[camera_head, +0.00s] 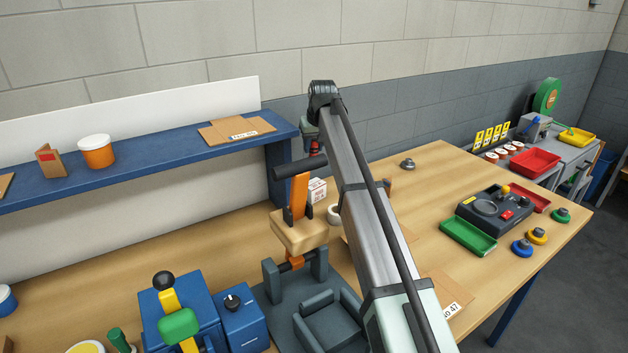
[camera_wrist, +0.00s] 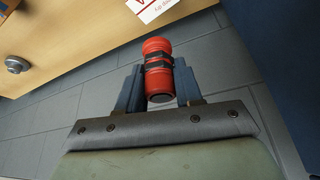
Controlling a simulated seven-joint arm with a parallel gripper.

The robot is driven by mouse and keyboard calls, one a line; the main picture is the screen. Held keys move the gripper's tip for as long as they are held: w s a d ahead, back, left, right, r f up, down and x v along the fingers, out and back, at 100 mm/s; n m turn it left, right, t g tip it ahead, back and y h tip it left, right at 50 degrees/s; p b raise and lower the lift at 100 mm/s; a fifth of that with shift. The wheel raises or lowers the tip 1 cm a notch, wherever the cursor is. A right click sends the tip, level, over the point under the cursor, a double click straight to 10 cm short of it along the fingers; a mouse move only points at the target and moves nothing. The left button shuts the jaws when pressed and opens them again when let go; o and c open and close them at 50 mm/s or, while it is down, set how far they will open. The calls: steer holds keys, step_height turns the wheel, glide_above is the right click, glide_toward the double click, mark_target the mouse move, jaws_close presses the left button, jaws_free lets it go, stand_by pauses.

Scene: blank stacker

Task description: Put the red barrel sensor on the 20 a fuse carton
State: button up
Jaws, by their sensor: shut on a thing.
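The red barrel sensor (camera_wrist: 158,72) has black rings around its middle and sits between the two blue-grey fingers of my gripper (camera_wrist: 158,86). The gripper is shut on it. In the head view my gripper (camera_head: 314,148) is above the bench near the blue shelf, with a small red part of the sensor (camera_head: 315,145) showing. A small white carton with red print (camera_head: 318,190) stands on the bench below the gripper, partly behind my arm. It shows cut off at the top of the wrist view (camera_wrist: 152,8). Its full label is not readable.
A white roll (camera_head: 334,214) stands beside the carton. A blue shelf (camera_head: 200,155) with flat cardboard (camera_head: 222,131) is to the left. A grey round part (camera_head: 407,164) lies on open bench to the right.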

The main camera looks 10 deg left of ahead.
steer(key=shift+f, duration=4.8)
steer(key=shift+f, duration=0.1)
steer(key=o, duration=1.1)
steer(key=v, duration=1.2)
steer(key=shift+d, duration=0.1)
